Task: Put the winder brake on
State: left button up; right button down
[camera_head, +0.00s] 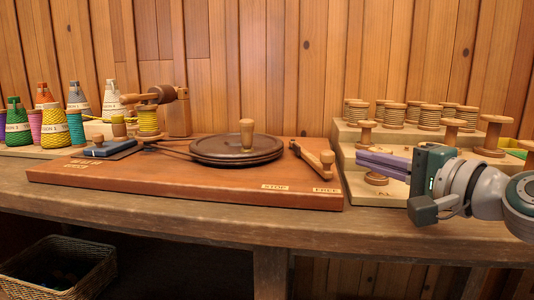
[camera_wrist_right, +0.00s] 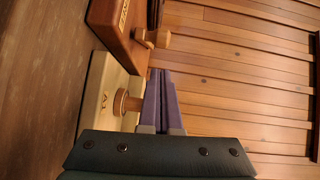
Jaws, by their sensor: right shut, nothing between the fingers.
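The winder's brown board (camera_head: 200,187) lies on the bench, with a dark round wheel (camera_head: 236,150) and an upright wooden knob on it. The brake lever (camera_head: 308,157) is at the board's right side, slanting toward the front right. Its knobbed end (camera_head: 327,158) stands behind the FREE label (camera_head: 325,190), right of the STOP label (camera_head: 275,187). My right gripper (camera_head: 360,160) is shut and empty, its purple fingers pointing left, right of the lever and apart from it. In the right wrist view the lever's knob (camera_wrist_right: 147,38) is beyond the fingertips (camera_wrist_right: 160,75). My left gripper is not in view.
A stepped pale stand (camera_head: 352,158) with several wooden spools is on the right, close to my right gripper. Yarn cones (camera_head: 54,127) and a yellow spool (camera_head: 148,121) are at the left. A wicker basket (camera_head: 60,268) is below the bench.

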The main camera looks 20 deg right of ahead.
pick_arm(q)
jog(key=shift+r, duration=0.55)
pick_arm(e)
jog(key=shift+w+a+f, duration=0.1)
jog(key=shift+w+a, duration=0.35)
jog(key=shift+a, duration=0.15)
jog(key=shift+w+a, duration=0.4)
jog(key=shift+a, duration=0.2)
pick_arm(q)
jog(key=shift+p, duration=0.3)
